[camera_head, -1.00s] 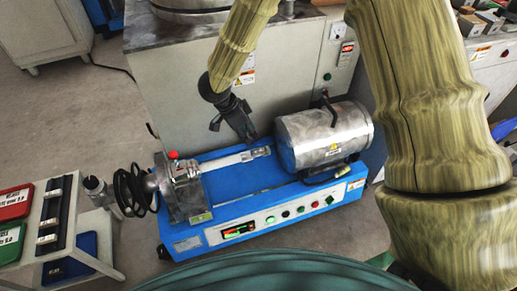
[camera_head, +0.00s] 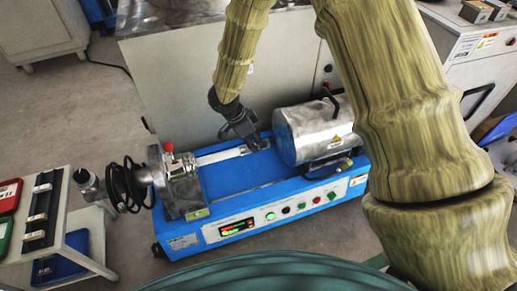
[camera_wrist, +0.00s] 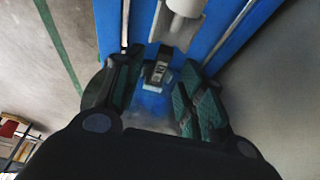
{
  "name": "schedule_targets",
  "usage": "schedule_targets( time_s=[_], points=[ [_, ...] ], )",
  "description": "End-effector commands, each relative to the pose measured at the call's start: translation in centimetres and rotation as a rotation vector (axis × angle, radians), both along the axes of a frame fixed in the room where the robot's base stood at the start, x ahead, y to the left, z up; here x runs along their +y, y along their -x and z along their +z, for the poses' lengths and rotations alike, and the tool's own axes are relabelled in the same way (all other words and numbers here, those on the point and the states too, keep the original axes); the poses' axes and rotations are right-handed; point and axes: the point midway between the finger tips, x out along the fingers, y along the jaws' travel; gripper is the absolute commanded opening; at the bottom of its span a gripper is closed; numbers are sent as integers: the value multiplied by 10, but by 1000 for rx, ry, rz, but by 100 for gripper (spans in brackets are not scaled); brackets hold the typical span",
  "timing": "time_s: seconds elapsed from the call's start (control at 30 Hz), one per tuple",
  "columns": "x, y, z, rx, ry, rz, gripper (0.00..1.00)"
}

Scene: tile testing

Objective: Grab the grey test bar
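A small grey bar with a dark marked face (camera_wrist: 158,72) lies between the spread fingers of my gripper (camera_wrist: 158,95) in the wrist view. I take it for the grey test bar. In the head view it seems to be at the right end of the pale rail (camera_head: 218,155) on the blue machine, mostly hidden by my gripper (camera_head: 252,143). My gripper is open, pointing down over that end. Gaps show between the bar and the fingers; I cannot tell whether either finger touches it.
A silver motor drum (camera_head: 312,133) stands close to the right of my gripper. A grey clamp block (camera_head: 183,185) and black handwheel (camera_head: 128,187) are at the machine's left end. A side table at left holds a black rack (camera_head: 42,212) with several small labelled pieces.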

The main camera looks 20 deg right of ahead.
Motion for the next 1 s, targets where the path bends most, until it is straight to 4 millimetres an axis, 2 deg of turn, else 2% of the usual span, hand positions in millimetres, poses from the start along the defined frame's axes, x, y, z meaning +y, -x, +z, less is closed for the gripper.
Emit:
schedule_targets(
  time_s=[0.03,0.1,0.37,0.47,0.6,1.0],
  points=[
    [-3,0,-10,1,2,0,39],
    [-5,0,-14,1,1,-1,39],
    [-7,0,-15,0,0,-1,39],
    [-7,0,-15,1,0,-1,25],
    [-7,0,-15,1,0,-1,0],
    [-7,0,-12,1,0,-1,0]
  ],
)
